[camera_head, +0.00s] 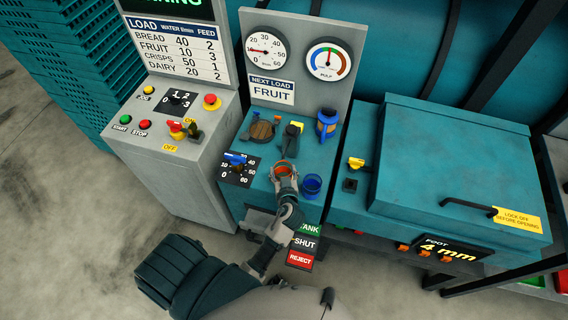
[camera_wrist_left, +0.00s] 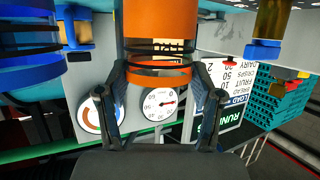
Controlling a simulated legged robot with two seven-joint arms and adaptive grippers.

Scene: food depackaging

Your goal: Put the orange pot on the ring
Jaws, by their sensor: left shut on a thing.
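The orange pot (camera_head: 284,167) is at the front of the teal console top, between the fingers of my left gripper (camera_head: 284,178). In the left wrist view the orange pot (camera_wrist_left: 160,35) fills the top middle, with dark bands around its end. The fingers of my left gripper (camera_wrist_left: 162,75) are shut on it, one on each side. Whether the pot touches the console is hard to tell. A blue round cup-like piece (camera_head: 312,185) is just right of the pot; it shows at left in the wrist view (camera_wrist_left: 30,75). I cannot tell which part is the ring. My right gripper is not in view.
Left of the pot is a blue-handled dial (camera_head: 236,160). Behind are a round brown cover (camera_head: 262,131), a yellow-topped lever (camera_head: 293,132) and a blue-and-amber fixture (camera_head: 326,125). A gauge panel (camera_head: 299,60) rises behind. A teal lidded box (camera_head: 450,165) stands at right.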

